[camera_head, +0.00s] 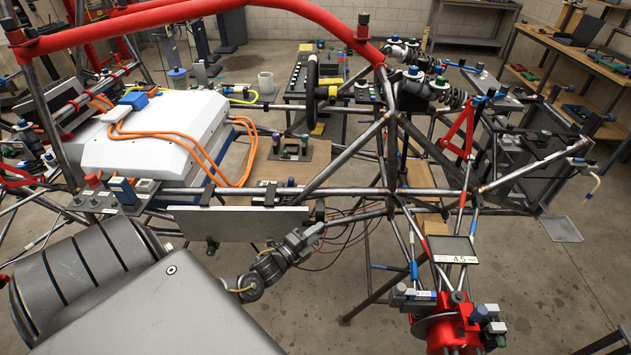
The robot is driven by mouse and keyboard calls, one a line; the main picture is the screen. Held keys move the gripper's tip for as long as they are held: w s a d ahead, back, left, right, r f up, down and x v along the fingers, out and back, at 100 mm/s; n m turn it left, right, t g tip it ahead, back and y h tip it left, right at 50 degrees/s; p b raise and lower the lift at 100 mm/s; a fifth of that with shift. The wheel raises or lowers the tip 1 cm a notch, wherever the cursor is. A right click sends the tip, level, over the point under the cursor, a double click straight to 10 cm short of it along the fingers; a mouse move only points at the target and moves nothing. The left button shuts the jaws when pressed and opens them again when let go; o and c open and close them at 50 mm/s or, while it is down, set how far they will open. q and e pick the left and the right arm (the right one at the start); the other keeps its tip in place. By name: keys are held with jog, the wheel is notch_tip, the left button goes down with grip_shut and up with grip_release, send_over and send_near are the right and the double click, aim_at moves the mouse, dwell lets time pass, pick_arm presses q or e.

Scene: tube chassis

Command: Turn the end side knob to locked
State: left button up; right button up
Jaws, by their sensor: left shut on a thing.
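A flat grey panel (235,222) hangs along the lower frame tube in the centre left. My left gripper (308,236) reaches in from below and is shut at the panel's right end. What it grips is the end side knob as far as I can tell. The fingers hide the knob, so I cannot read its position. A small dark knob (210,248) shows under the panel's left part, apart from the gripper. My right gripper is not in view.
Tubes of the chassis (352,150) cross just right of and above my left gripper. Thin cables (345,232) hang beside it. A white battery box (150,135) with orange cables sits behind to the left. A red hub (445,325) stands at lower right.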

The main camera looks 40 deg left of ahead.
pick_arm(q)
jog(key=o, duration=1)
jog(key=shift+c, duration=0.2)
jog(key=s+b, duration=0.2)
jog(key=s, duration=0.8)
jog(key=shift+s+a, duration=0.35)
